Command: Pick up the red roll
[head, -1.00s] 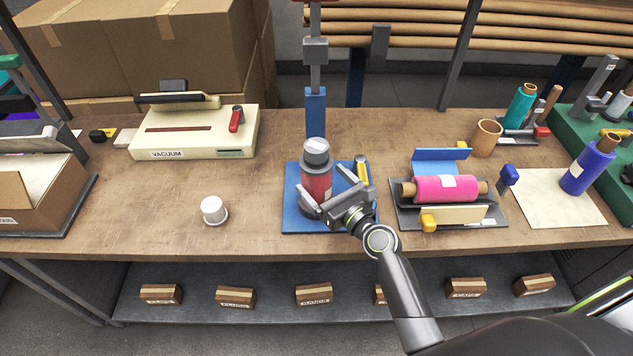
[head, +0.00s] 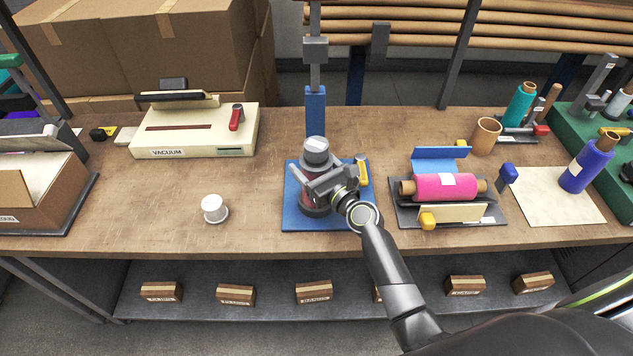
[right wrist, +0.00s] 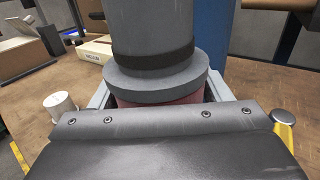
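The red roll (head: 307,183) stands upright on a blue base plate (head: 293,222), under a grey cylindrical press head (head: 316,152). My right gripper (head: 312,188) reaches in from the right, with its fingers on either side of the roll. In the right wrist view, a strip of the red roll (right wrist: 160,101) shows below the grey disc, between the two fingertips. The fingers look spread, with a small dark gap beside the roll. The lower part of the roll is hidden by my gripper. My left gripper is not in view.
A pink roll (head: 446,187) lies in a cradle to the right, and a blue roll (head: 588,164) stands farther right. A post (head: 315,110) rises behind the plate. The bench (head: 140,205) is clear at front left.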

